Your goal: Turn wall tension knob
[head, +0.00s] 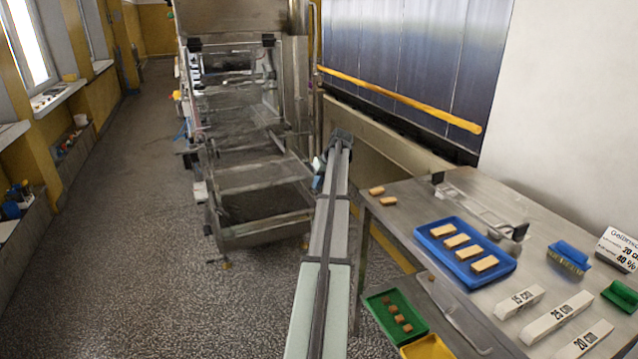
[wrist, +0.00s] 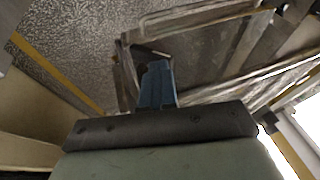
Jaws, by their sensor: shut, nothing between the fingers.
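I cannot make out the wall tension knob in either view. The steel enrober frame (head: 255,185) with its wire mesh stands ahead in the head view. My arm reaches forward to the right side of this frame. My gripper (head: 318,172) is small and partly hidden by my arm there. In the wrist view my gripper (wrist: 157,68) shows as blue fingers, shut with nothing between them. Steel parts of the frame (wrist: 205,55) lie beyond the fingertips; I cannot tell whether they touch.
A steel table (head: 395,205) stands at right with a blue tray (head: 423,236) of biscuits, marked blocks and brushes. Green (head: 376,300) and yellow (head: 428,347) trays sit lower. A yellow rail (head: 400,95) runs along the dark wall panels. The floor at left is clear.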

